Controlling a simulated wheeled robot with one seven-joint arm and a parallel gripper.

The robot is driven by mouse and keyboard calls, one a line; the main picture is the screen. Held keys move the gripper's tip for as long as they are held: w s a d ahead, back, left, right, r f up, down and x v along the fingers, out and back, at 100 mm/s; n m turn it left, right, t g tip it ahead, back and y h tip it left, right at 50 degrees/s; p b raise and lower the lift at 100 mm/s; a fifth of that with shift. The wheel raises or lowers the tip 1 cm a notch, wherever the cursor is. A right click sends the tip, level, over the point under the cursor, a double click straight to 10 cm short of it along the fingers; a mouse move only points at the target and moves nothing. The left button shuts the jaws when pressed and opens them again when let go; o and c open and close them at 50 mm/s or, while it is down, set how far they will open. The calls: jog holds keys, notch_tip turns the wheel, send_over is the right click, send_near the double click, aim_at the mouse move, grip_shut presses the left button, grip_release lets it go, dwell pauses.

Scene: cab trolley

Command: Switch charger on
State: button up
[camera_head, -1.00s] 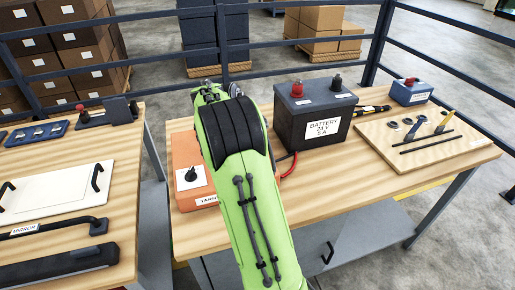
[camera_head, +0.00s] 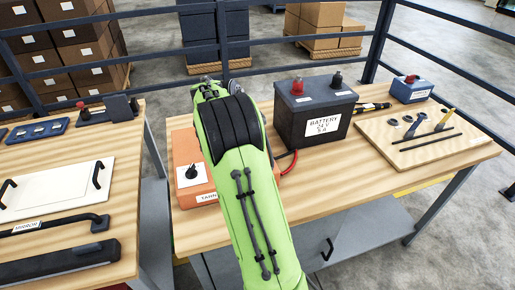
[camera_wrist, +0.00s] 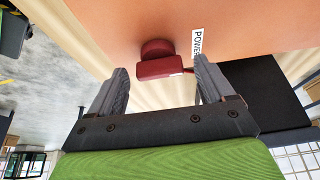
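The charger (camera_head: 204,196) is an orange box with a black knob on the near part of the right-hand bench, partly hidden behind my green arm. In the wrist view the orange charger face (camera_wrist: 110,22) fills the top, with a red switch (camera_wrist: 160,62) and a white label reading "POWE", its end cut by a finger. My gripper (camera_wrist: 160,82) is open, its two grey fingers standing on either side of the red switch with gaps. Whether a finger touches it I cannot tell. The gripper is hidden in the head view.
A dark battery (camera_head: 314,114) with red and black terminals stands right of the charger, a red cable near it. A wooden tool board (camera_head: 424,143) and small blue box (camera_head: 411,90) lie further right. A second bench at left holds a white panel (camera_head: 54,190).

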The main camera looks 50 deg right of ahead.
jog(key=shift+r, duration=0.1)
jog(key=p+v, duration=0.7)
jog(key=v, duration=0.8)
jog(key=shift+a+r+p, duration=0.2)
jog(key=shift+r+p, duration=0.05)
jog(key=shift+p, duration=0.05)
